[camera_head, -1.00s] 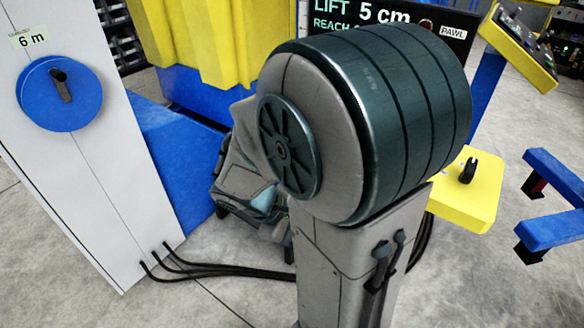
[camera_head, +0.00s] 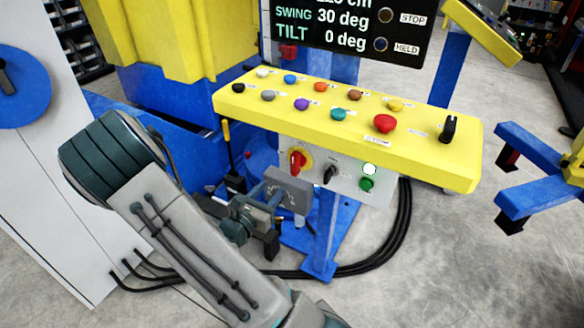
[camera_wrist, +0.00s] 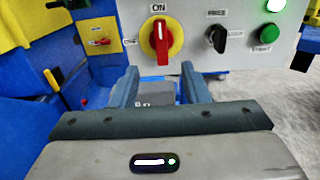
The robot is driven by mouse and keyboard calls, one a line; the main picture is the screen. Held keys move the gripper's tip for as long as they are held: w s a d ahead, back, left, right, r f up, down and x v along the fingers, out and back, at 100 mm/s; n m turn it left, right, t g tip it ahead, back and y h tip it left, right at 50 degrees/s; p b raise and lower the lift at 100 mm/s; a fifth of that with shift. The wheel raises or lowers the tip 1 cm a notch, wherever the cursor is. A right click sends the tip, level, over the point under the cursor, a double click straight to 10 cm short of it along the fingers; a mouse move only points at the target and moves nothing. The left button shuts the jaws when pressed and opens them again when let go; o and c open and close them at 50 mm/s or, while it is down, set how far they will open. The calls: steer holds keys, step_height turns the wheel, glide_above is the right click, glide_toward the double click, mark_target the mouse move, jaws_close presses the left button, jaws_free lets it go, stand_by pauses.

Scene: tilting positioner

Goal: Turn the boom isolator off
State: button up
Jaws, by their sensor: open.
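A red rotary switch handle (camera_wrist: 161,42) sits on a round yellow plate on the grey panel, in the upper middle of the wrist view. The handle stands upright, toward the ON label above it; an OFF label is at its left. The same red switch (camera_head: 297,161) shows under the yellow console in the head view. A second, smaller red handle on a yellow plate (camera_wrist: 101,42) is further left on the blue structure; I cannot read which is the boom isolator. My gripper (camera_wrist: 160,83) is open and empty, its fingers below and short of the upright switch.
Right of the red switch are a black selector (camera_wrist: 217,37) and a green button (camera_wrist: 265,33). The yellow console (camera_head: 340,118) with several buttons overhangs the panel. A grey block (camera_wrist: 155,98) shows between my fingers. Black cables (camera_head: 385,255) lie on the floor.

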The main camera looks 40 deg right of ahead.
mark_target(293, 165)
steer(key=x, duration=1.2)
steer(key=shift+d, duration=0.2)
jaws_close()
